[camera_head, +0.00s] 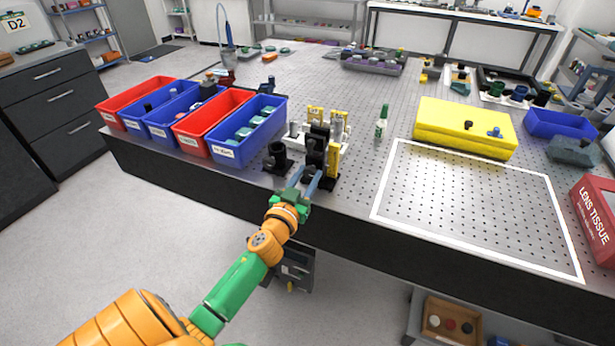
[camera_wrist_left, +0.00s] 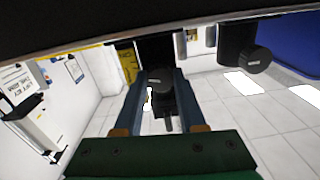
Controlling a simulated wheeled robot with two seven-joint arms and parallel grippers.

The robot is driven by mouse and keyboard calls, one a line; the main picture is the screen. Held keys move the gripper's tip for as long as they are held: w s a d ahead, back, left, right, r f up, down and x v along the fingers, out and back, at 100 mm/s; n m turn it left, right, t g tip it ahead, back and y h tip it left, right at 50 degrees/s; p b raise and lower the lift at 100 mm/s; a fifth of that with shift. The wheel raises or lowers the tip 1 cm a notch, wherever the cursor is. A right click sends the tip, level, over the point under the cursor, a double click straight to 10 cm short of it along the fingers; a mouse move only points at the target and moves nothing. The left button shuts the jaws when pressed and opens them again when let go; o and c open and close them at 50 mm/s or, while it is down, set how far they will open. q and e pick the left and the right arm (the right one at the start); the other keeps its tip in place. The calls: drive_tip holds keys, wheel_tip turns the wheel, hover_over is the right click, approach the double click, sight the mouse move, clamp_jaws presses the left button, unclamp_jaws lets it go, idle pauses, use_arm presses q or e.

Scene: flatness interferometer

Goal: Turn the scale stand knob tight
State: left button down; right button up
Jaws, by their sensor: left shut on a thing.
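The scale stand is a black post (camera_head: 318,145) with a yellow scale (camera_head: 334,160), near the table's front edge in the head view. Its black knob (camera_wrist_left: 160,80) shows between my finger pads in the left wrist view. My left gripper (camera_head: 309,178) reaches in from the front, its blue fingers closed on the knob's sides. It also shows in the left wrist view (camera_wrist_left: 161,78). In the head view the fingers partly hide the knob. My right gripper is in neither view.
A short black post holder (camera_head: 277,157) stands just left of the stand. A blue bin (camera_head: 250,129) and a red bin (camera_head: 213,122) sit farther left. The white-outlined area (camera_head: 475,205) is clear.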

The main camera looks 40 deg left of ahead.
use_arm(q)
drive_tip(key=m, duration=0.3)
drive_tip(key=shift+m, duration=0.4)
drive_tip(key=m, duration=0.3)
drive_tip(key=shift+m, duration=0.3)
drive_tip(key=m, duration=0.3)
drive_tip(key=shift+m+b, duration=0.3)
drive_tip(key=shift+m, duration=2)
drive_tip(key=c, duration=0.5)
unclamp_jaws()
